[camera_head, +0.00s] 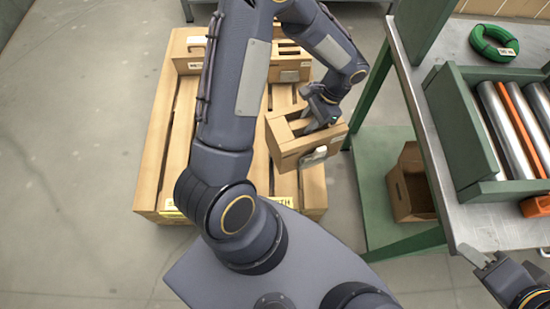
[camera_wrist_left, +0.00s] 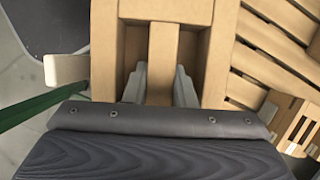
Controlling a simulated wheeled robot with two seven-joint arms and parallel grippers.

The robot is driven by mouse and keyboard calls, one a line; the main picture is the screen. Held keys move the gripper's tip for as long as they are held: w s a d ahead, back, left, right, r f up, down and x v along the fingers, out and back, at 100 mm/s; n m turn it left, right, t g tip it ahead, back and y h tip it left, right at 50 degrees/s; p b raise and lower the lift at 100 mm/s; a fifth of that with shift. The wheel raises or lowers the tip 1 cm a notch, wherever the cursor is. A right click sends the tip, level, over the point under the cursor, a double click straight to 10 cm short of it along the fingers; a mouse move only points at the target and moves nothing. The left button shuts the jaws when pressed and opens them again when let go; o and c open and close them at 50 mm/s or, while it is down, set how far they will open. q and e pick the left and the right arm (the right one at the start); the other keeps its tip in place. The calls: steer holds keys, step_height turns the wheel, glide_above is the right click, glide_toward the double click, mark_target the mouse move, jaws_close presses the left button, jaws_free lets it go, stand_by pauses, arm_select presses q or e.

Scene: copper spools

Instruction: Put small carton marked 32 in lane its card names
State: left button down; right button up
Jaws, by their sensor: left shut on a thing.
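My left gripper (camera_head: 320,113) is shut on the middle bar of a brown carton (camera_head: 290,150), its fingers (camera_wrist_left: 160,85) on both sides of the bar. The carton is tilted over the right edge of the wooden pallet; whether it touches the slats I cannot tell. It has a white label on its near side, too small to read. The carton also fills the top middle of the left wrist view (camera_wrist_left: 207,50). My right gripper (camera_head: 512,262) is at the lower right, partly cut off, its fingers apart. A green-sided roller rack (camera_head: 455,125) with an orange strip stands on the steel table.
Another brown carton (camera_head: 290,72) lies at the back of the pallet (camera_head: 160,130). The steel table (camera_head: 480,230) carries a green coil (camera_head: 493,42) and an orange piece (camera_head: 537,206). An open brown box (camera_head: 408,190) stands on the green lower shelf (camera_head: 375,205). Floor is clear at left.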

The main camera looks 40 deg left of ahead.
arm_select(q)
steer(key=f+m+b, duration=0.1)
steer(key=f+b, duration=0.2)
steer(key=f, duration=0.1)
steer(key=s+f+m+b, duration=0.1)
steer(key=f+b, duration=0.3)
steer(key=s+f+m+t+y+b, duration=0.1)
steer(key=f+m+b, duration=0.1)
steer(key=f+b, duration=0.1)
steer(key=shift+a+f, duration=0.4)
steer(key=shift+f, duration=0.3)
steer(key=w+a+f+b, duration=0.4)
steer(key=w+a+f, duration=0.1)
steer(key=a+f, duration=0.7)
steer(key=shift+w+a+f, duration=0.15)
steer(key=shift+a+f, duration=0.25)
steer(key=shift+f, duration=0.05)
steer(key=shift+f+b, duration=0.2)
steer(key=shift+b, duration=0.2)
steer(key=c, duration=1.2)
jaws_free()
